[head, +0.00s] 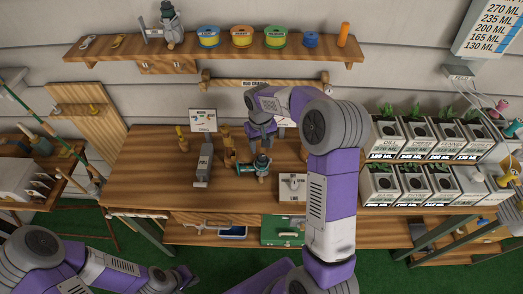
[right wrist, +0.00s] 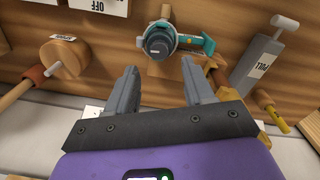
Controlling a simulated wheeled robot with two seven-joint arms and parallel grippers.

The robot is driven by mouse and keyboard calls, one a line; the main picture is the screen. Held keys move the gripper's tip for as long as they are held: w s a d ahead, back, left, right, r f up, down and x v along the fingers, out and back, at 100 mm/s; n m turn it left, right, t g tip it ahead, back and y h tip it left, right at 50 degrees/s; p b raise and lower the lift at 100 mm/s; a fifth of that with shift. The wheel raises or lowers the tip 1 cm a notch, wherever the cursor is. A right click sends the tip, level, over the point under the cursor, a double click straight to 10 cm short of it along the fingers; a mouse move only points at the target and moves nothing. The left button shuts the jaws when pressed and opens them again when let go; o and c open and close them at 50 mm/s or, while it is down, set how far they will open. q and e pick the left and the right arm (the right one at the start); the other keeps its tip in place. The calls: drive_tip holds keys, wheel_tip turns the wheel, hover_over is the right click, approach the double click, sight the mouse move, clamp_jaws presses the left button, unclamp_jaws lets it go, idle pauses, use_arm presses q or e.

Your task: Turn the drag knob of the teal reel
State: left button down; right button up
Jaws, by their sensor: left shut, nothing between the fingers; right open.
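The teal reel (head: 262,163) stands on the wooden bench, near its middle. In the right wrist view the reel (right wrist: 190,40) is at the top centre, with a dark round knob (right wrist: 158,44) on its near end. My right gripper (head: 262,142) hangs just above and behind the reel in the head view. Its open fingers (right wrist: 160,85) point towards the knob, with nothing between them, and appear apart from the reel. My left gripper (head: 182,279) is shut and empty at the lower left, away from the bench.
A grey lever device (head: 204,162) stands left of the reel, and a switch box (head: 292,187) stands right of it. Planter boxes (head: 405,185) fill the right side. A shelf with coloured spools (head: 242,38) hangs above. The front left of the bench (head: 150,190) is clear.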

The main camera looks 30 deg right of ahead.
sight(262, 156)
drive_tip(key=shift+r, duration=1.25)
drive_tip(key=m+b, duration=0.4)
drive_tip(key=shift+s+f, duration=0.1)
drive_tip(key=shift+f, duration=0.25)
drive_tip(key=shift+s+d+m+b, duration=0.1)
drive_tip(key=shift+m+b, duration=0.6)
drive_tip(key=shift+m, duration=0.3)
drive_tip(key=shift+f, duration=3.45)
clamp_jaws()
